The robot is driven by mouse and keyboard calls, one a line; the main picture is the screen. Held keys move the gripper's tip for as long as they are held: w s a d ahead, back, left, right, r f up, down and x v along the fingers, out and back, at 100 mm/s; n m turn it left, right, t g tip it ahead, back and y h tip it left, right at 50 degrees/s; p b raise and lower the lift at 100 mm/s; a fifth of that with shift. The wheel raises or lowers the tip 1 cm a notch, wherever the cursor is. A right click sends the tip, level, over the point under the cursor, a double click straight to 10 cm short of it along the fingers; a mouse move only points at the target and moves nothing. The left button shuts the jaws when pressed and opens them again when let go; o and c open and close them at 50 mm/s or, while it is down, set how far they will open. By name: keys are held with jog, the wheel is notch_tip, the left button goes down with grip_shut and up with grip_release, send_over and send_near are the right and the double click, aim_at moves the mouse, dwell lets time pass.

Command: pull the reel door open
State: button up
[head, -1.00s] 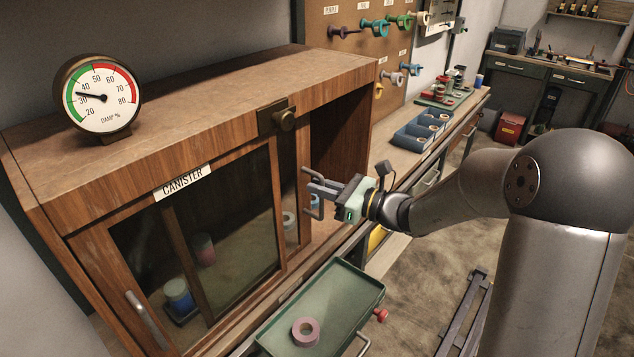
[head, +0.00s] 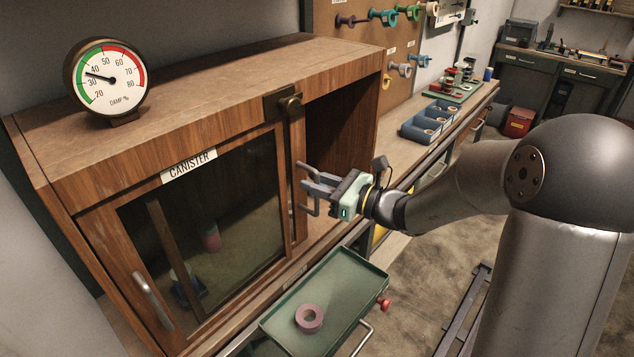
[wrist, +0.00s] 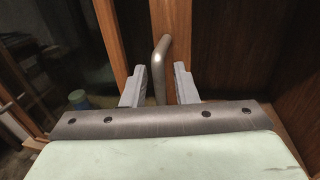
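The reel door (head: 298,150) is a wood-framed glass panel that sits mostly behind the canister door (head: 205,215); its stile shows through that glass. To its right the cabinet stands open and dark inside. The reel door's grey bar handle (head: 301,185) is at its right stile. My gripper (head: 310,192) reaches the handle from the right. In the wrist view the handle (wrist: 160,68) stands between the two fingers of my gripper (wrist: 160,85), with narrow gaps showing on both sides. The fingers look apart, not closed on the bar.
A green tray (head: 345,290) with a pink tape roll (head: 309,318) sits below and in front of my gripper. A damp gauge (head: 107,80) stands on the cabinet top (head: 210,75). Blue bins (head: 430,125) stand on the bench to the right. A canister-door handle (head: 152,300) sticks out at lower left.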

jog(key=shift+d, duration=0.1)
jog(key=b+v, duration=0.1)
jog(key=v, duration=1.6)
jog(key=shift+s+d, duration=0.1)
jog(key=s+a+f+n+g+h+p, duration=0.1)
jog(key=s+a+f+n+g+h, duration=0.25)
jog(key=s+n, duration=0.2)
jog(key=s+a+f+n+g+h, duration=0.2)
jog(key=s+a+n+g, duration=0.25)
jog(key=s, duration=0.25)
jog(key=s+d+f+n+h+p, duration=0.1)
jog(key=s+d+f+n+h, duration=0.1)
jog(key=s+d+n+h, duration=0.5)
jog(key=d+n+h, duration=0.1)
jog(key=n+h, duration=0.2)
jog(key=n, duration=0.3)
jog(key=shift+s+d+n, duration=0.2)
jog(key=shift+d+n, duration=0.15)
jog(key=shift+n, duration=0.05)
